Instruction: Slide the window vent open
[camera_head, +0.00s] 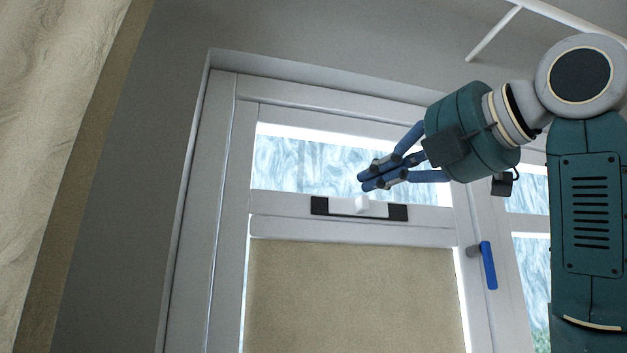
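The window vent (320,206) is a horizontal strip with dark ends and a white middle, on the frame bar below the upper glass pane. A small white knob (361,204) stands out near its middle. My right gripper (364,182) reaches in from the right, with blue fingers pointing left. Its fingertips are close together and look shut, with nothing seen between them. They appear just above the knob in the picture; I cannot tell whether they touch it or how far in front they are. My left gripper is not in view.
The white window frame (228,200) surrounds the vent. A blue window handle (488,265) is at the lower right. A beige blind (355,300) covers the lower pane. A pale curtain (50,130) hangs at the far left. The space left of the vent looks free.

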